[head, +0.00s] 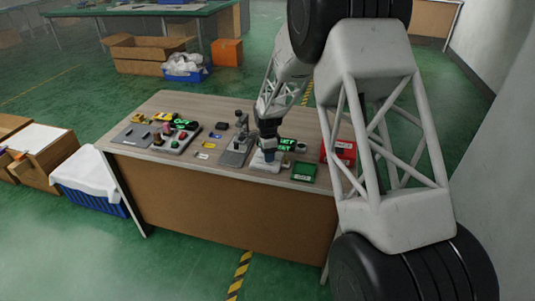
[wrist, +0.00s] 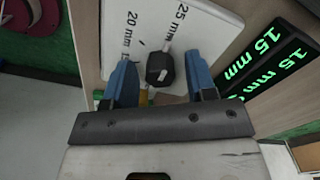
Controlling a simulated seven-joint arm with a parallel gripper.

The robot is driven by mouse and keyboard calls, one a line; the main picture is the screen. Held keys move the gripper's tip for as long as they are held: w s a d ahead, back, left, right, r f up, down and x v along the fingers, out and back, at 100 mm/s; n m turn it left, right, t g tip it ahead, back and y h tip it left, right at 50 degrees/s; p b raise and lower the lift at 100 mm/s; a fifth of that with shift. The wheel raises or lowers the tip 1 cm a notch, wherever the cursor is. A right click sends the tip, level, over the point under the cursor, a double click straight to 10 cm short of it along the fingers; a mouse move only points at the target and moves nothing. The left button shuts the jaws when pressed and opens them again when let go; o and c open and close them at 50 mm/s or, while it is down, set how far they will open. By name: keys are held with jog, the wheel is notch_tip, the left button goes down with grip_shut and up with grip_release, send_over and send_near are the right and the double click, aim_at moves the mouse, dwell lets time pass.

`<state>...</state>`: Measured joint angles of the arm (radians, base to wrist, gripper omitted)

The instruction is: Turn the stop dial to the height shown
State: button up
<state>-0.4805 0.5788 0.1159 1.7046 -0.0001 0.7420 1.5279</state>
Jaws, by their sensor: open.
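The stop dial is a black knob (wrist: 160,68) on a white plate (wrist: 205,25), seen in the wrist view. The plate carries printed marks reading 20 mm and 25 mm; its lower part is hidden behind my gripper. My gripper (wrist: 160,85) is open, with one blue finger on each side of the knob and gaps between. A small white mark shows at the knob's lower edge. In the head view my gripper (head: 268,153) is over the white plate (head: 262,166), hiding the knob.
The fixtures stand on a wooden bench (head: 165,105). A lever fixture (head: 237,150) stands left of the plate. A green tray (head: 304,172) and a red box (head: 345,152) are to the right. A panel with coloured buttons (head: 172,138) is at the left.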

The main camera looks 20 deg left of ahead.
jog(key=c, duration=0.9)
